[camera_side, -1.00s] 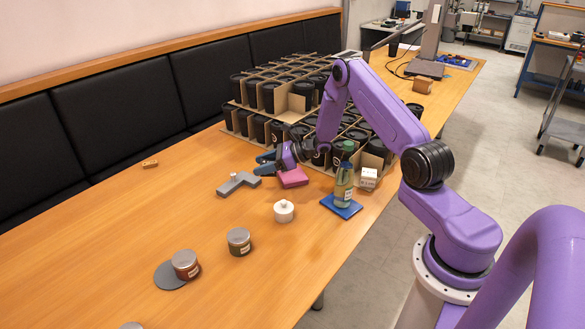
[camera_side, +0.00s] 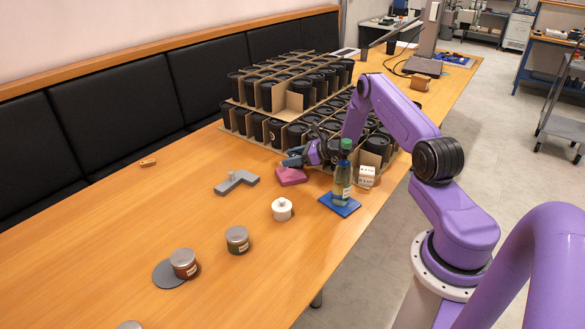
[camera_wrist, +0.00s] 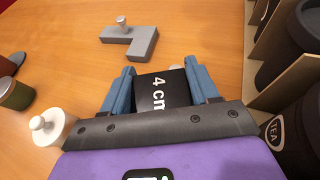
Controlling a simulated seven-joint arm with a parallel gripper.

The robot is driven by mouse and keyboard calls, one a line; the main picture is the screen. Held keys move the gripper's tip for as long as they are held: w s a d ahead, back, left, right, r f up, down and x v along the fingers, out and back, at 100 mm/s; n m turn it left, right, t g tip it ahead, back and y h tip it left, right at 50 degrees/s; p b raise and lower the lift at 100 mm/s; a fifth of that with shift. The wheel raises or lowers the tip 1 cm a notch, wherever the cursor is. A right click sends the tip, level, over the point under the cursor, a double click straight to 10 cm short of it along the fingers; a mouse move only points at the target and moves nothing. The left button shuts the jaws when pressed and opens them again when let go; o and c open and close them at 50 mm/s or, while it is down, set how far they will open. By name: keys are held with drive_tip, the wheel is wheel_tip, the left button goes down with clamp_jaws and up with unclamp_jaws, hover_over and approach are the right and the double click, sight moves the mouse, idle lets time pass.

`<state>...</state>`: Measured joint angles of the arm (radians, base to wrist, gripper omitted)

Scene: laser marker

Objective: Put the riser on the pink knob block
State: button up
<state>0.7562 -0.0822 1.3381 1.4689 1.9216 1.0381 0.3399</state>
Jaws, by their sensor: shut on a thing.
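The riser (camera_wrist: 162,91) is a black block marked "4 cm". My gripper (camera_wrist: 160,84) is shut on it, with one blue finger on each side in the wrist view. In the side view my gripper (camera_side: 293,159) is low, just above and behind the pink knob block (camera_side: 290,177), and the riser is hard to make out there. The pink block lies on the table; its knob is not clear in the side view. In the wrist view the pink block is mostly or wholly hidden; a small pale rounded thing shows just past the riser's far edge.
A grey L-shaped knob block (camera_side: 237,182) lies to the left. A white knobbed pot (camera_side: 282,209), a bottle (camera_side: 342,180) on a blue mat (camera_side: 340,206) and a white box (camera_side: 367,176) stand nearby. Cardboard dividers with black cups (camera_side: 300,132) stand close behind.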

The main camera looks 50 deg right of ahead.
sight(293, 175)
drive_tip(key=shift+f, duration=2.1)
drive_tip(key=shift+f, duration=0.15)
drive_tip(key=o, duration=1.3)
drive_tip(key=v, duration=1.2)
